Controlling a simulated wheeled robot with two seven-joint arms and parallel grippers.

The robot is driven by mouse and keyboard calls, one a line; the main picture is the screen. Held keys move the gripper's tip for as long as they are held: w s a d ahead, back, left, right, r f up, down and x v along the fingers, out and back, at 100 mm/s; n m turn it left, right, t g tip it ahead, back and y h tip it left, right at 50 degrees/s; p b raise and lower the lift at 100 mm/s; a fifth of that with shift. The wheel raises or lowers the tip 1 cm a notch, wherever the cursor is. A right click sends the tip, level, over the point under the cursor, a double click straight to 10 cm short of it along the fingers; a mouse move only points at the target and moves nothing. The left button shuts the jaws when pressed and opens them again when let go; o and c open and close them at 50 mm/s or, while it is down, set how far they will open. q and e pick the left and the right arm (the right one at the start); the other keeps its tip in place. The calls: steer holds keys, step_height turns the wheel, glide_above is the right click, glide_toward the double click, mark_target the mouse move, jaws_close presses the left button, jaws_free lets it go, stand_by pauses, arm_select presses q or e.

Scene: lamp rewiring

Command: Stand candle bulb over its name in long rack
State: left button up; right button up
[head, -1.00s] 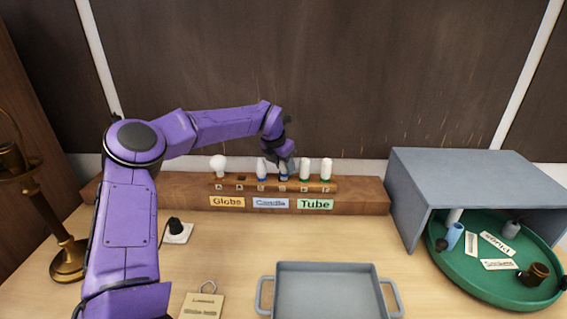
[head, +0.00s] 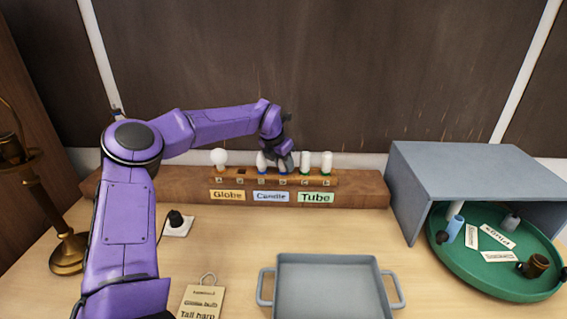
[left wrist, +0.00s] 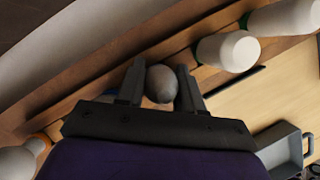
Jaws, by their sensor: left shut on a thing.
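The long wooden rack (head: 365,193) stands at the back of the table with Globe, Candle (head: 271,197) and Tube labels on its front. My left gripper (head: 284,163) is above the rack, right of the Candle label's middle, shut on a candle bulb. In the left wrist view the pale rounded bulb (left wrist: 161,84) sits between the two fingers (left wrist: 161,92). The fingers hide most of it in the head view; a blue base shows low at the rack. Another blue-based candle bulb (head: 262,162) stands just to the left. My right gripper is not in view.
A globe bulb (head: 219,157) stands at the rack's left and two green-based tube bulbs (head: 305,163) stand close right of my gripper. A grey tray (head: 330,285), a grey box (head: 470,175) over a green round tray (head: 480,282), and a brass lamp (head: 68,252) are around.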

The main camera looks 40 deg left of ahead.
arm_select(q)
steer(key=o, duration=1.1)
steer(key=shift+f, duration=0.1)
steer(key=b+v, duration=0.2)
steer(key=v, duration=0.8)
steer(key=shift+r, duration=0.25)
steer(key=shift+a+r, duration=0.1)
